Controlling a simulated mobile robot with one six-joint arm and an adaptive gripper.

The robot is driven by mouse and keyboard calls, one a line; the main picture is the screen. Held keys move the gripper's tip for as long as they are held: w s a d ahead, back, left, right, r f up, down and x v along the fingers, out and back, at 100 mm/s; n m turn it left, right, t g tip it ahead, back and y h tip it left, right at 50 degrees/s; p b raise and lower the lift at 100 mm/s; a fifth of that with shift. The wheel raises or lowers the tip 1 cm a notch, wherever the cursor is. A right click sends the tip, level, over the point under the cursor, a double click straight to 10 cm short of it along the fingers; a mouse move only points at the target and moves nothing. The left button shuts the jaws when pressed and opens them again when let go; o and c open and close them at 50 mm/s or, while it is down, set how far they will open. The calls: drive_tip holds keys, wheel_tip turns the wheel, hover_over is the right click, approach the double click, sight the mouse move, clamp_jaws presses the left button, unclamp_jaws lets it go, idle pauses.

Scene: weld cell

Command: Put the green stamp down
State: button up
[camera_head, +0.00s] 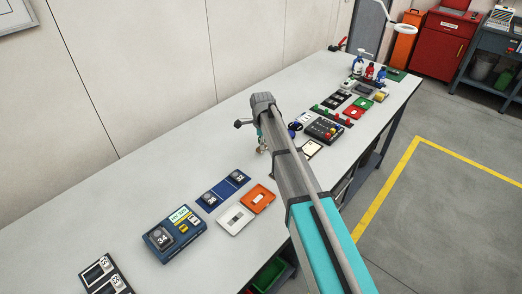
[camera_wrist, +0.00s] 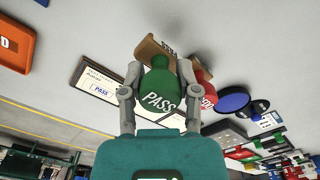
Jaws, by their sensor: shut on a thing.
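My gripper (camera_wrist: 160,74) is shut on the green stamp (camera_wrist: 158,92), which has PASS in white on its side. The stamp sits between both fingers in the wrist view. A brown stamp rack (camera_wrist: 152,46) with lettering shows just beyond the stamp; I cannot tell whether they touch. A red stamp (camera_wrist: 204,90) stands right of the green one, partly hidden by a finger. A card (camera_wrist: 100,84) with a blue PASS mark lies to the left. In the head view my arm hides most of the gripper and the green stamp.
A round blue pad (camera_wrist: 232,102) lies right of the red stamp. An orange tray (camera_head: 258,199), a white tray (camera_head: 235,219) and a dark blue device (camera_head: 174,233) lie nearer on the bench. A dark button box (camera_head: 324,131) stands beyond my arm. The bench's back left is clear.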

drive_tip(key=shift+f+b, duration=1.3)
drive_tip(key=shift+f, duration=0.3)
drive_tip(key=shift+f, duration=0.15)
drive_tip(key=o, duration=0.9)
wheel_tip(320, 180, up, 12)
drive_tip(key=p, duration=1.2)
drive_tip(key=shift+r, duration=0.2)
